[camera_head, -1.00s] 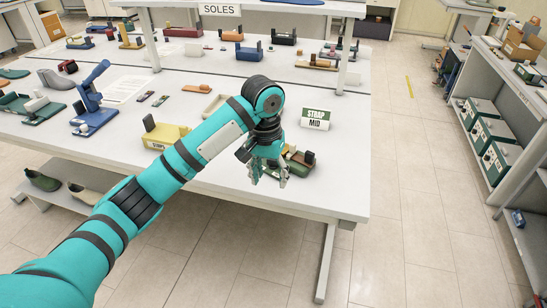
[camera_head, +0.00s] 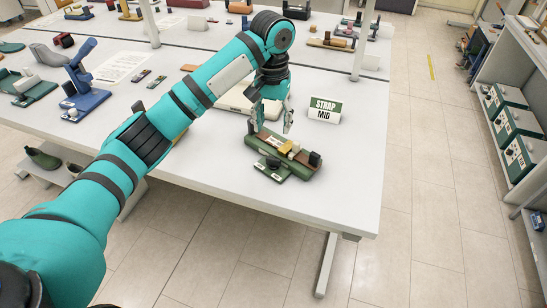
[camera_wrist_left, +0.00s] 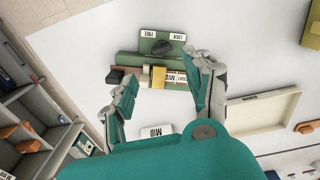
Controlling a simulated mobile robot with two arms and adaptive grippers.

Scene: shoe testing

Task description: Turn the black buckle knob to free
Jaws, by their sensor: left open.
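The black buckle knob (camera_head: 272,162) sits on the near side of a green strap fixture (camera_head: 305,172) close to the table's front edge. In the left wrist view the knob (camera_wrist_left: 162,47) lies between a FREE label (camera_wrist_left: 150,34) and a LOCK label (camera_wrist_left: 179,37). A brown strap with a yellow block (camera_head: 287,146) runs along the fixture behind the knob. My left gripper (camera_head: 270,122) is open and points down at the far side of the fixture. Its fingers are spread and empty, apart from the knob. My right gripper is not in view.
A shallow cream tray (camera_head: 237,104) lies behind my left arm. A blue fixture (camera_head: 85,98) stands at the left. Bare tabletop lies right of the fixture.

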